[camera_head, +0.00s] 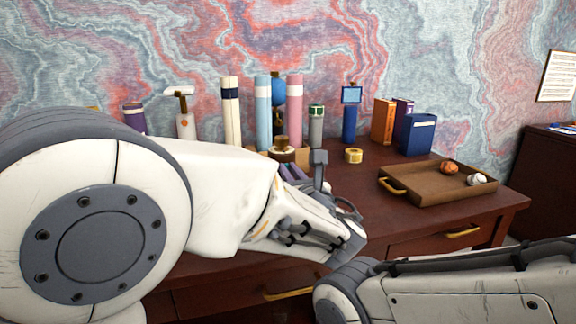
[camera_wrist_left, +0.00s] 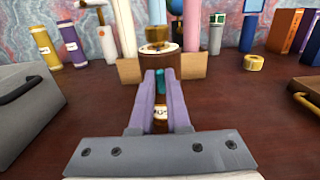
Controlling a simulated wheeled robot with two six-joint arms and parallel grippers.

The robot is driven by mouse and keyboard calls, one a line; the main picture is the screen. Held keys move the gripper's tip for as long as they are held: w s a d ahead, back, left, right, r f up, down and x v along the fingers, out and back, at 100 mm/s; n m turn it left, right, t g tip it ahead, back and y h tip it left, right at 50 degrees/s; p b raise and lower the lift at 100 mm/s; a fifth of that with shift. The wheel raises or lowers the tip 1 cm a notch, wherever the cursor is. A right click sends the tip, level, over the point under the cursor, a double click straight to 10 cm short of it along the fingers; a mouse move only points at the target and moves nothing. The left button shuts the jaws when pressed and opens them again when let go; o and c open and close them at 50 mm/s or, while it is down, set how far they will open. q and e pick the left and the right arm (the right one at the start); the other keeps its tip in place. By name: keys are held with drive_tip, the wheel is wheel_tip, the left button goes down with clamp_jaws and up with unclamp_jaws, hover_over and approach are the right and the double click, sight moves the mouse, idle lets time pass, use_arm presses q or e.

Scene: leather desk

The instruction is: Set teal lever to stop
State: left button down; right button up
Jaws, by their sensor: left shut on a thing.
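The teal lever (camera_wrist_left: 160,74) is a small teal piece that shows between the purple fingers of my left gripper (camera_wrist_left: 161,78) in the left wrist view. My left gripper is shut on it, and the fingers hide most of it. Behind the fingertips stands a brown, round-topped piece with a brass-coloured knob (camera_wrist_left: 157,46). A small pale label (camera_wrist_left: 160,112) with dark letters shows between the fingers, too small to read surely. In the head view the purple fingers of my left gripper (camera_head: 293,172) reach toward the brown piece (camera_head: 283,152). My right gripper is not in view.
Tall cylinders, such as a cream one (camera_head: 230,110) and a pink one (camera_head: 295,110), stand behind. A yellow tape roll (camera_head: 354,156), books (camera_head: 418,134) and a brown tray (camera_head: 438,195) are to the right. A grey box (camera_wrist_left: 30,100) is left in the wrist view.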

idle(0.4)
use_arm(q)
drive_tip(key=c, duration=0.9)
unclamp_jaws()
